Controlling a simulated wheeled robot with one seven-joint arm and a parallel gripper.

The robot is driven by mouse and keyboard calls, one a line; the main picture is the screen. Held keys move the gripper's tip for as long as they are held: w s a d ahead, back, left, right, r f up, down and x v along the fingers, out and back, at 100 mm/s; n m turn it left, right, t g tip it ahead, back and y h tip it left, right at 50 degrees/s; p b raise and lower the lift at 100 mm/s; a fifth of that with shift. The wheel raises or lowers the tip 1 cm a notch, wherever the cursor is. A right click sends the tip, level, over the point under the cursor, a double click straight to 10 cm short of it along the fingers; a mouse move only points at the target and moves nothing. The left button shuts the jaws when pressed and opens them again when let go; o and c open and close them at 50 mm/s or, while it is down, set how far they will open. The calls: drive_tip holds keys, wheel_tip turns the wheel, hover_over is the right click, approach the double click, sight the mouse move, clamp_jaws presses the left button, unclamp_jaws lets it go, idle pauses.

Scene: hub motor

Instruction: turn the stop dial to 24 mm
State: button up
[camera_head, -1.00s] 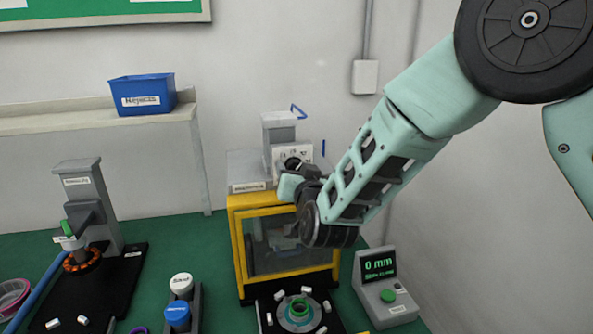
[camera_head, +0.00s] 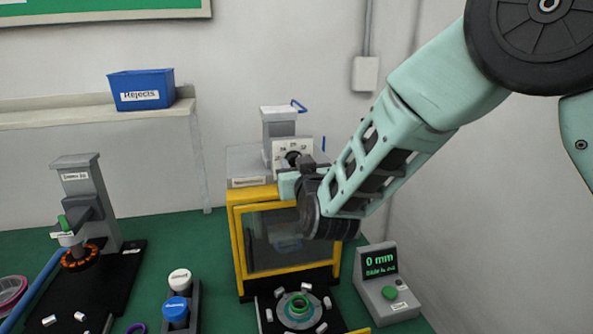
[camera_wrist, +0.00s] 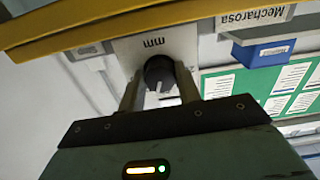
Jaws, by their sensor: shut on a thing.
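The stop dial (camera_wrist: 159,72) is a dark round knob with a pale pointer mark, on a white panel marked "mm". In the head view its white scale plate (camera_head: 279,150) stands at the front of the grey column on the yellow-framed press (camera_head: 237,235). My gripper (camera_wrist: 159,85) is shut on the dial, one finger on either side of it. In the head view my gripper (camera_head: 297,168) covers part of the dial, so its setting is unclear. The readout (camera_head: 380,262) at the right shows "0 mm" in green; its second line is too small to read.
A fixture (camera_head: 300,307) with a green-centred ring sits below the press. A second press (camera_head: 85,205) stands at the left, with white- and blue-capped bottles (camera_head: 178,300) between. A blue "Rejects" bin (camera_head: 142,91) is on the back shelf. The right wall is close to my arm.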

drive_tip(key=n+b, duration=0.1)
drive_tip(key=n, duration=1.1)
drive_tip(key=shift+n, duration=0.3)
idle(0.4)
drive_tip(key=o, duration=1)
drive_tip(key=shift+c, duration=0.2)
drive_tip(key=shift+s, duration=0.1)
drive_tip(key=b+v, duration=0.3)
drive_tip(key=v, duration=1.4)
drive_tip(key=shift+s+d+r, duration=0.1)
drive_tip(key=shift+s+r, duration=0.05)
